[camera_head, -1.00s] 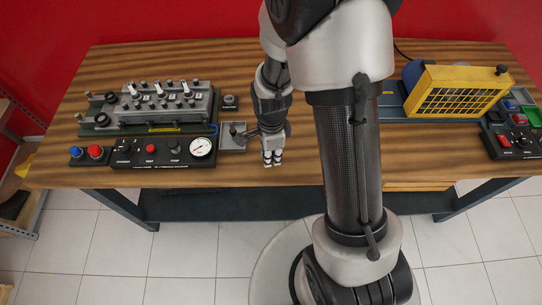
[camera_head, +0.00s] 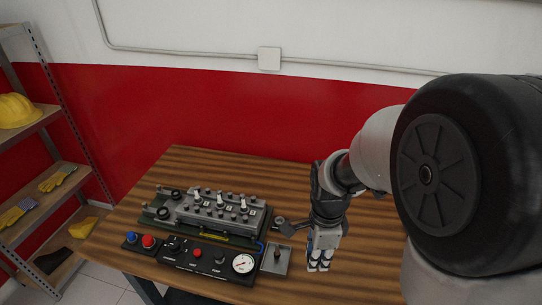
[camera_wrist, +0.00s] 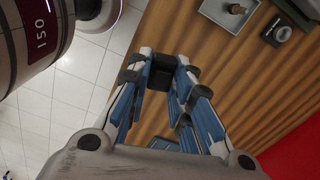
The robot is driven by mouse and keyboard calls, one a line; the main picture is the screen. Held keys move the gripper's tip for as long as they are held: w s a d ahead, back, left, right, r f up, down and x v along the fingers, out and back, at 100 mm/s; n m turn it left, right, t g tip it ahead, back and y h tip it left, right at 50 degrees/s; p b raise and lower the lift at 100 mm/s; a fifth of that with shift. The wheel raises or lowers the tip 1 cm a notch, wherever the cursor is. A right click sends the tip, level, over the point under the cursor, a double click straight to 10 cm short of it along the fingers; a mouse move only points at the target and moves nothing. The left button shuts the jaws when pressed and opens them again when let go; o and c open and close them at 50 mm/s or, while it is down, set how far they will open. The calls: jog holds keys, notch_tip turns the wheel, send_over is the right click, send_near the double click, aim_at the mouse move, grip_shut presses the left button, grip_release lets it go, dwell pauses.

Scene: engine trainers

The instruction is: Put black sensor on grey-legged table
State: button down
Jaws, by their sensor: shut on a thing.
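My gripper (camera_head: 320,264) hangs over the right part of the wooden-topped table (camera_head: 195,160), beside the engine trainer. In the wrist view my gripper (camera_wrist: 162,75) has its blue-and-white fingers closed on a small black block, the black sensor (camera_wrist: 163,68). The sensor sits between the dark fingertips, with the table's wooden top behind it. In the head view I cannot make out the sensor. The one table leg in view (camera_head: 146,291) is dark, so I cannot tell whether this is the grey-legged table.
An engine trainer (camera_head: 217,213) with a black control panel (camera_head: 195,257) stands left of my gripper. A small grey tray (camera_head: 276,262) holds a knobbed part. A round dark part (camera_wrist: 280,33) lies near it. Shelves (camera_head: 55,190) with a yellow helmet and gloves stand at far left.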

jog(key=n, duration=0.1)
jog(key=f+n, duration=0.1)
jog(key=n, duration=0.1)
jog(key=shift+w+f, duration=0.15)
jog(key=shift+w, duration=0.25)
jog(key=w+f+n+b, duration=0.2)
jog(key=f+n, duration=0.3)
jog(key=n, duration=1)
jog(key=shift+w+a+f+n, duration=0.15)
jog(key=shift+w+a+n, duration=0.2)
jog(key=shift+w, duration=0.4)
jog(key=shift+d, duration=0.15)
